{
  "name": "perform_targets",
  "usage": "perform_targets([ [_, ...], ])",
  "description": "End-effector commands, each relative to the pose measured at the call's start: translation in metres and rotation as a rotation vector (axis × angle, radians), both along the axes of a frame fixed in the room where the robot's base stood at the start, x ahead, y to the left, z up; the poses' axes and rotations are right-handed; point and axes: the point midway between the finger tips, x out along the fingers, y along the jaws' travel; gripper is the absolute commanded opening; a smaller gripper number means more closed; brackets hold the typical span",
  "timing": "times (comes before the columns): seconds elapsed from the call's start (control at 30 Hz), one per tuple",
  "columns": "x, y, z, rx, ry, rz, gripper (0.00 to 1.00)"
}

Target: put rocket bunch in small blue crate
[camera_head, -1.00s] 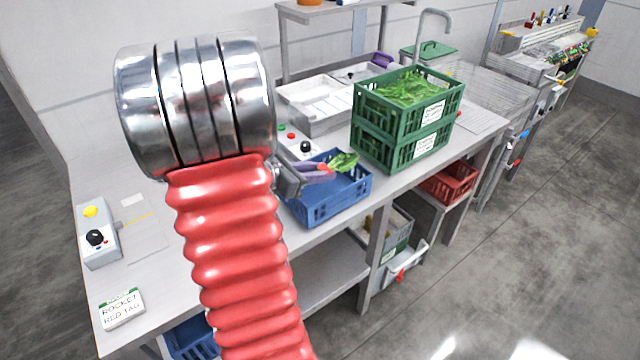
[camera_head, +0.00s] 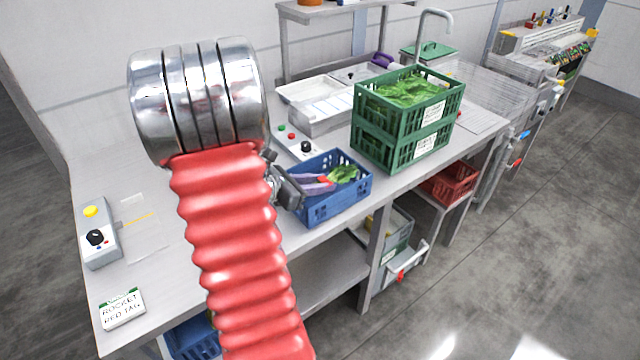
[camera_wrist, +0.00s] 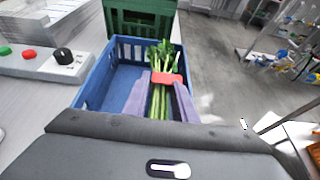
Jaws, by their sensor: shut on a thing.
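The rocket bunch (camera_wrist: 160,103) has green stems and leaves with a red tag round it. It also shows in the head view (camera_head: 345,174), at the blue crate. The small blue crate (camera_head: 326,208) stands on the bench near its front edge; in the wrist view its wall (camera_wrist: 93,87) shows at the left. My gripper (camera_wrist: 163,94) has purple fingers, shut on the bunch at the red tag, inside the crate's outline. In the head view my gripper (camera_head: 318,181) is at the crate's left side. Whether the bunch touches the crate floor cannot be told.
Two stacked green crates (camera_head: 388,147), the top one full of greens, stand just behind the blue crate. A control box with a black knob (camera_head: 305,147) sits behind it. A rocket sign (camera_head: 122,309) stands at the bench's front left corner.

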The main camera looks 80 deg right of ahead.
Motion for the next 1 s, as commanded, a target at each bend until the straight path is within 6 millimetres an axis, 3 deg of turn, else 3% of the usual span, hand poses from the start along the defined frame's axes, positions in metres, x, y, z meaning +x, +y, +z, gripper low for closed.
perform_targets([
  [0.57,-0.0001,0.0000,-0.0102,0.000,0.000,0.000,0.00],
  [0.6,-0.0001,0.0001,-0.0103,0.000,0.000,0.000,0.27],
  [0.83,-0.0001,0.0001,-0.0102,0.000,0.000,0.000,0.43],
  [1.0,-0.0001,0.0001,-0.0101,0.000,0.000,0.000,0.43],
])
